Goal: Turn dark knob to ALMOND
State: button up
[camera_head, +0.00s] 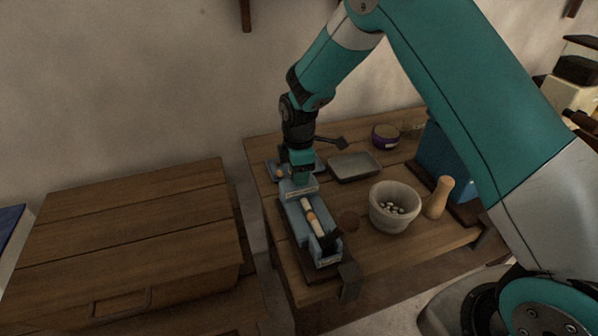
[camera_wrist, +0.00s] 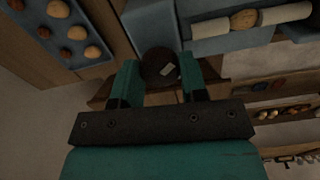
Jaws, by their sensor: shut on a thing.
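The dark round knob (camera_wrist: 158,64) sits between the two teal fingers of my gripper (camera_wrist: 160,80) in the wrist view, with a finger at each side. A pale pointer mark on the knob runs at a slant. The knob is on the end of a blue-grey device (camera_head: 331,252) that stands on the wooden table. In the head view my gripper (camera_head: 301,172) is at the device's far end and hides the knob. The device also shows in the wrist view (camera_wrist: 151,28), with a pale roller and a brown nut in its trough. I cannot read any ALMOND lettering.
A blue tray with brown nuts (camera_wrist: 92,52) lies close by the device. A grey metal tray (camera_head: 355,166), a pale bowl (camera_head: 394,208) of small pieces, a wooden pestle-like piece (camera_head: 438,197) and a purple jar (camera_head: 385,136) stand to the right. A wooden chest (camera_head: 120,235) is at left.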

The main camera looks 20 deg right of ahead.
jog(key=m, duration=0.8)
jog(key=shift+m+b, duration=0.3)
jog(key=m, duration=0.4)
jog(key=shift+m, duration=2.1)
jog(key=o, duration=0.9)
jog(key=shift+r, duration=0.1)
